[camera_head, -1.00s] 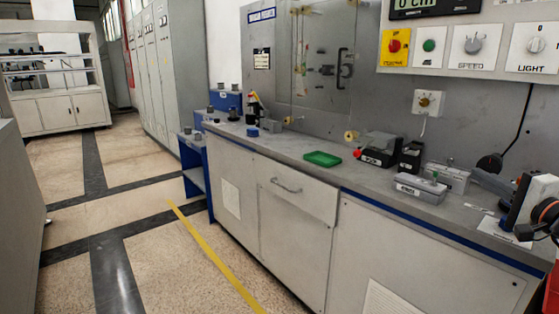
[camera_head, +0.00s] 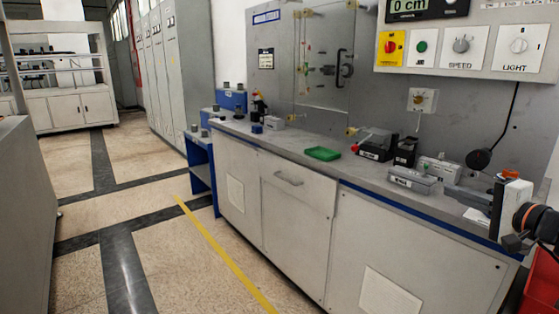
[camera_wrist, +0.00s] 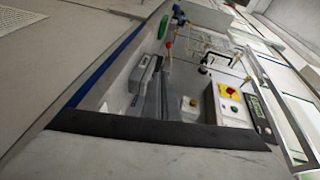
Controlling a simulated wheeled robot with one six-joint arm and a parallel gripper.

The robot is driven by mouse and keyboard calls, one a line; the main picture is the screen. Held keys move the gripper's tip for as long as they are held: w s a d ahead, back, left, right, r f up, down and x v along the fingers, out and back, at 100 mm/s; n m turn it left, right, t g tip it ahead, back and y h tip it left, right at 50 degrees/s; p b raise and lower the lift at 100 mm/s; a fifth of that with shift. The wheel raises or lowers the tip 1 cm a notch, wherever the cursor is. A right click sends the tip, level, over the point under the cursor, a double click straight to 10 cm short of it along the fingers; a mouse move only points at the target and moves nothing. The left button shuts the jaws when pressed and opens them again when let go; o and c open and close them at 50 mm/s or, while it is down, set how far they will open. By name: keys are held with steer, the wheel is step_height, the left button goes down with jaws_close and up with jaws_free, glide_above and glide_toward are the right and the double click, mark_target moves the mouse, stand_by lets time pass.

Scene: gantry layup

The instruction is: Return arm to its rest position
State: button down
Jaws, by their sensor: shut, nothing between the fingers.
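My gripper (camera_head: 462,194) is at the right end of the head view, a slim grey end pointing left above the counter. It is shut and holds nothing. Behind it are my white wrist part and dark arm with orange rings. In the wrist view a dark band and a pale surface fill the lower part, and grey bars (camera_wrist: 158,95) reach up from it over the counter. The gripper appears apart from the grey boxes (camera_head: 413,180) to its left; the exact gap cannot be told.
The long counter (camera_head: 335,170) carries a green tray (camera_head: 323,153), black devices (camera_head: 376,148) and small items at the far left. A control panel (camera_head: 462,46) is on the wall above. A red bin (camera_head: 537,300) stands at lower right. The floor at left is open.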

steer(key=s+a+f+n+g+y, duration=0.1)
steer(key=s+a+f+n+g, duration=0.25)
steer(key=a+f, duration=0.35)
steer(key=s+a+f+n+g, duration=0.3)
steer(key=s+a+f+g, duration=0.15)
steer(key=a, duration=0.45)
steer(key=s+d+f+n+g+h, duration=0.2)
steer(key=s+f+n+h, duration=0.4)
steer(key=s, duration=0.5)
steer(key=shift+s+d+f+n+g, duration=0.2)
steer(key=shift+f+n+g, duration=0.15)
steer(key=shift+g, duration=0.15)
